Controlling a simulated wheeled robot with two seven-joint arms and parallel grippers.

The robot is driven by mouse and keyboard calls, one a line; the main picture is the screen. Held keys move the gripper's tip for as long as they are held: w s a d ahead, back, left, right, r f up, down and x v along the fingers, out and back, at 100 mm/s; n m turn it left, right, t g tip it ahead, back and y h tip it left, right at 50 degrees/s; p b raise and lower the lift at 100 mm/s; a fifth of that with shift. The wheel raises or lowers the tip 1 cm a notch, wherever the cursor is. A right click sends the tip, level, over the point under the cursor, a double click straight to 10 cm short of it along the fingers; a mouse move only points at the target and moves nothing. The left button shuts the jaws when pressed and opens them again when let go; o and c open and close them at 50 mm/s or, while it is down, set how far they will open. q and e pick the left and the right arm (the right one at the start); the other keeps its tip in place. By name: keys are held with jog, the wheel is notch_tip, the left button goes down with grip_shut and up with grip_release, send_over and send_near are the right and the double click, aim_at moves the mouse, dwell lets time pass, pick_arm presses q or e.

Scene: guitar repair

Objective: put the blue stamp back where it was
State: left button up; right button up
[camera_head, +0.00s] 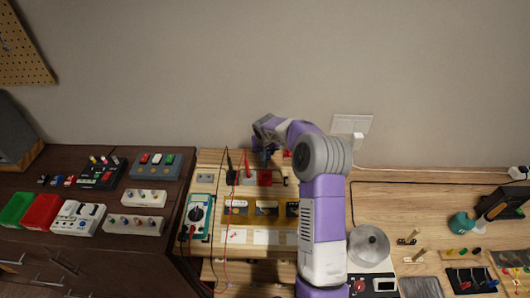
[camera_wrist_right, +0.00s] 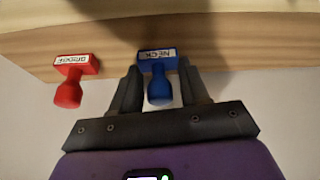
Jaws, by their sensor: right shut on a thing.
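The blue stamp (camera_wrist_right: 158,78) is labelled NECK and sits between the two fingers of my right gripper (camera_wrist_right: 159,72) in the right wrist view. The gripper is shut on its handle. The stamp's labelled block is by a pale wooden strip; I cannot tell whether it touches the wood. In the head view my right gripper (camera_head: 267,152) is above the back of the wooden bench, near the wall, and largely hides the stamp. A red stamp (camera_wrist_right: 73,78) labelled BRIDGE is left of the blue one in the wrist view, apart from it. My left gripper is not in view.
A teal multimeter (camera_head: 198,215) with red and black leads lies left of a yellow tray (camera_head: 236,218). A round metal lid-like thing (camera_head: 369,245) is right of my arm. The dark cabinet at left carries red and green bins (camera_head: 42,211) and several small devices.

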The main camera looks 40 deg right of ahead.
jog(key=shift+f, duration=0.15)
jog(key=o, duration=0.9)
jog(key=shift+c, duration=0.2)
jog(key=shift+r, duration=0.25)
jog(key=p+v, duration=0.1)
jog(key=v, duration=1.1)
jog(key=shift+p, duration=0.3)
